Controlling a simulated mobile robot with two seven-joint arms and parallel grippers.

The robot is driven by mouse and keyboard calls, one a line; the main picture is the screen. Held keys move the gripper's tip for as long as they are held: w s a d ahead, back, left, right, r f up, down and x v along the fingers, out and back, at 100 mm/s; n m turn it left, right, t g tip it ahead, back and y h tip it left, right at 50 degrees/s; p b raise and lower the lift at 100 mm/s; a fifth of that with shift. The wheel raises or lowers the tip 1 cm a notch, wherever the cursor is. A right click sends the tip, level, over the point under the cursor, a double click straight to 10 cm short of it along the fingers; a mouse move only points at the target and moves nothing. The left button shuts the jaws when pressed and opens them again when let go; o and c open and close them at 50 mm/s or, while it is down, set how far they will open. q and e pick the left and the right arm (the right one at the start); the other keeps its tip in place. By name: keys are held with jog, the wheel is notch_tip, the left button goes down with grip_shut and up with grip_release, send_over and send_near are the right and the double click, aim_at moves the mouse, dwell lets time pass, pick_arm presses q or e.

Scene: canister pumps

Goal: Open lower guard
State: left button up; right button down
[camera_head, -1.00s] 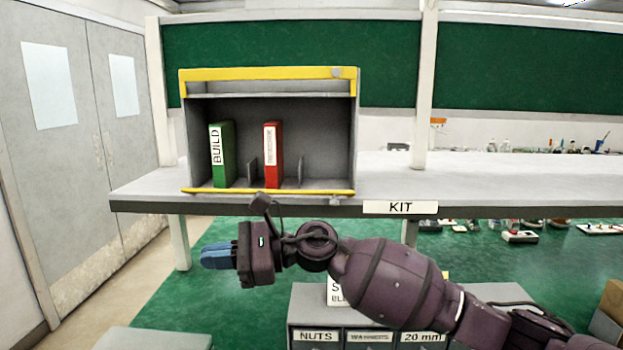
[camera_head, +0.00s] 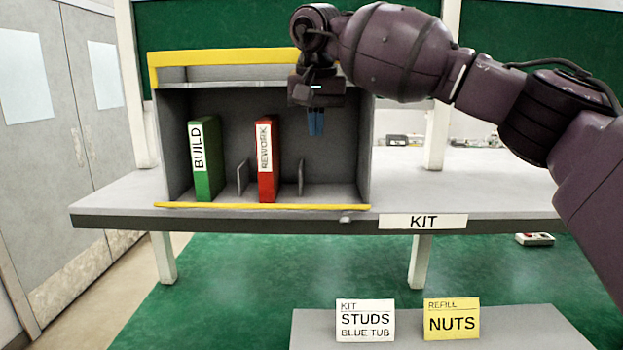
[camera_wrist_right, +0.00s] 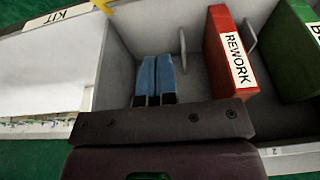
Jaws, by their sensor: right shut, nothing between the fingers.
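A grey open-fronted cabinet (camera_head: 160,140) stands on the white shelf. A yellow bar (camera_head: 225,59) runs along its top front. A thin yellow strip (camera_head: 250,206) lies along its bottom front edge, with a small grey tab (camera_head: 345,219) below its right end. My right gripper (camera_head: 316,134) points down at the right part of the cabinet opening, above the strip. Its blue fingers are shut and empty, and they also show in the right wrist view (camera_wrist_right: 155,60). I cannot tell how far inside the opening they are. My left gripper is not in view.
A green BUILD binder (camera_head: 206,165) and a red REWORK binder (camera_head: 267,160) stand inside the cabinet, with thin dividers (camera_head: 300,176) beside them. A STUDS card (camera_head: 365,320) and a NUTS card (camera_head: 451,319) stand lower down.

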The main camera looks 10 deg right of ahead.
jog(key=x, duration=0.5)
jog(key=p+x, duration=0.1)
jog(key=x, duration=0.2)
jog(key=shift+s+d+f, duration=0.15)
jog(key=shift+s+f, duration=0.1)
jog(key=shift+f, duration=0.05)
jog(key=f, duration=0.1)
jog(key=s+f, duration=0.1)
jog(key=f, duration=0.1)
jog(key=shift+s+f+p, duration=0.3)
jog(key=shift+s+f, duration=0.05)
jog(key=shift+f, duration=0.2)
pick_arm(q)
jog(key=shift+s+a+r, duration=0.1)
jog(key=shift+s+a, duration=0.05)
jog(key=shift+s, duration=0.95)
